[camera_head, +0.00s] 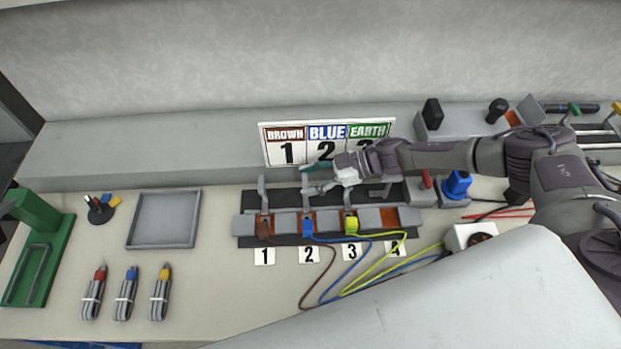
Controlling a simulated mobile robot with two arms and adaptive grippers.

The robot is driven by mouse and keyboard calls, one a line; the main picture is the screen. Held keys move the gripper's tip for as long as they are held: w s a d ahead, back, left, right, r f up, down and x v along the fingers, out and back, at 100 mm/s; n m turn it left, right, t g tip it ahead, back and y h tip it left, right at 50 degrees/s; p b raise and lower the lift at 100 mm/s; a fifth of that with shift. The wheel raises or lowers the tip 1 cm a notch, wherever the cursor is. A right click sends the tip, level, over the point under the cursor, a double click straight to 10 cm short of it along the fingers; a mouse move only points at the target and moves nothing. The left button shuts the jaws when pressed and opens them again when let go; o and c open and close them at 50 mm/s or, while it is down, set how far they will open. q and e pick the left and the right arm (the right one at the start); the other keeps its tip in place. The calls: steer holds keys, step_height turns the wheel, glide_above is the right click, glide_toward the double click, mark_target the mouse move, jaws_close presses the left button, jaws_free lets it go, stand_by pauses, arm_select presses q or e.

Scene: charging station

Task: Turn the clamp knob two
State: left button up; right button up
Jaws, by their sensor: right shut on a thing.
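The terminal block (372,218) lies on the bench with a row of clamps above labels 1 to 4. Clamp one's upright lever (262,190) stands clear at the left. My right gripper (309,181) reaches in from the right over the row, its teal fingertips at the second clamp, above label 2 (308,255). It is shut on clamp knob two, which the fingers mostly hide. The blue wire end (308,225) sits in slot two, the brown one (263,229) in slot one and the yellow one (351,225) in slot three. My left gripper is not in view.
A sign with brown, blue and earth (289,146) stands behind the block. A red switch (426,180) and blue plug (457,185) stand right. Loose wires (350,272) spread in front.

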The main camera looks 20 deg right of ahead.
steer(key=o, duration=1.2)
steer(key=shift+a, duration=0.1)
steer(key=shift+c, duration=0.2)
steer(key=shift+r+m+t, duration=0.1)
steer(key=shift+m+t, duration=0.2)
steer(key=shift+t, duration=0.1)
